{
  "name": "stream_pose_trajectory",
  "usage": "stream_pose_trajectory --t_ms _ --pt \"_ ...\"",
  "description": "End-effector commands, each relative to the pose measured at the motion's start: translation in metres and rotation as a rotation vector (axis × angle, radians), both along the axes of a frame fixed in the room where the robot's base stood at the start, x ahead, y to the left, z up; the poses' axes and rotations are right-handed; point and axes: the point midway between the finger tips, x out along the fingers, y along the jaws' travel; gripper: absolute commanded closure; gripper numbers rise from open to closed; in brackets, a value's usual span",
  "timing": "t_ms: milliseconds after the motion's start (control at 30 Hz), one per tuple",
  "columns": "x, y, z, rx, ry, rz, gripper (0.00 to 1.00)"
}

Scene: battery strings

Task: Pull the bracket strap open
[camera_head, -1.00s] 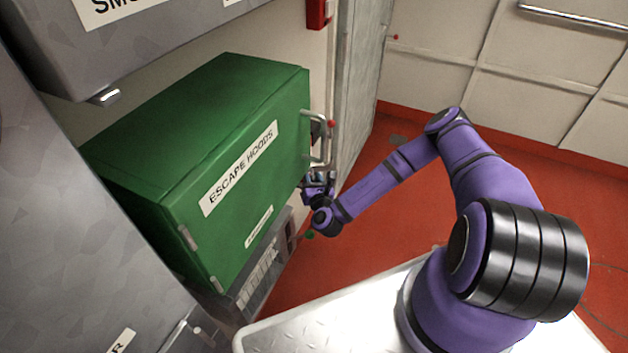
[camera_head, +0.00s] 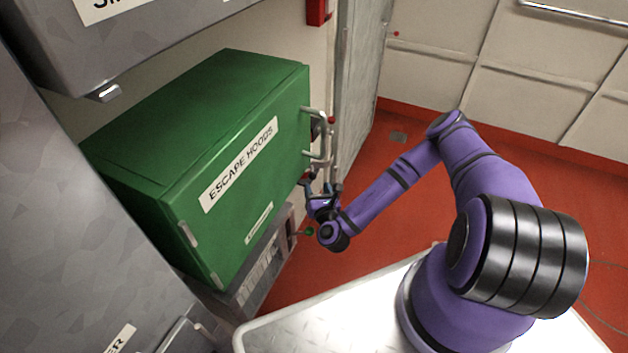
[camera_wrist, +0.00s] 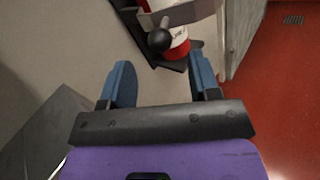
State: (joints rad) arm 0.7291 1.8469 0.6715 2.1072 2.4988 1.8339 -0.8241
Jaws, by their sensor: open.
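The bracket strap (camera_wrist: 193,13) is a grey band across a white and red cylinder (camera_wrist: 178,48) at the top of the wrist view. A black ball knob (camera_wrist: 159,40) stands out at the strap's left part. My gripper (camera_wrist: 162,80) is open, with its two blue fingers apart and nothing between them. The knob lies beyond the fingertips, roughly in line with the gap, and looks apart from them. In the head view my gripper (camera_head: 322,186) is beside the right end of the green box, where the strap is hard to make out.
The green "ESCAPE HOODS" box (camera_head: 240,160) stands close left of my gripper. A grey unit (camera_head: 262,270) is below it. Metal loops (camera_head: 318,153) stick out near the box's right end. Open red floor (camera_head: 400,225) lies to the right.

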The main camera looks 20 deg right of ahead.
Motion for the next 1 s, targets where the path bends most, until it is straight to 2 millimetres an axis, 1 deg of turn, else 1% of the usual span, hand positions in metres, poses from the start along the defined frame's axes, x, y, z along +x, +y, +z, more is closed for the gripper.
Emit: stream_pose_trajectory --t_ms 33,100,200,300,433,667,700,767,800,867,900,1000 --pt "-0.01 0.002 -0.001 0.001 0.004 0.002 0.44" --pt "-0.021 0.003 0.0 0.002 0.002 0.0 0.44" --pt "-0.033 0.005 -0.001 0.001 0.002 0.0 0.44" --pt "-0.041 0.006 0.0 0.0 0.001 0.0 0.44" --pt "-0.046 0.006 0.0 0.0 0.0 -0.001 0.44" --pt "-0.046 0.006 0.0 0.0 0.0 -0.001 0.44" --pt "-0.046 0.006 0.0 0.001 0.0 0.0 0.53" --pt "-0.045 0.005 0.0 0.006 -0.007 0.003 0.67" --pt "-0.044 0.004 0.001 0.017 -0.016 0.011 0.76" --pt "-0.041 0.001 0.002 0.044 -0.041 0.03 0.9" --pt "-0.039 -0.002 0.004 0.074 -0.065 0.05 0.99" --pt "-0.031 -0.013 0.01 0.179 -0.141 0.134 1.0"
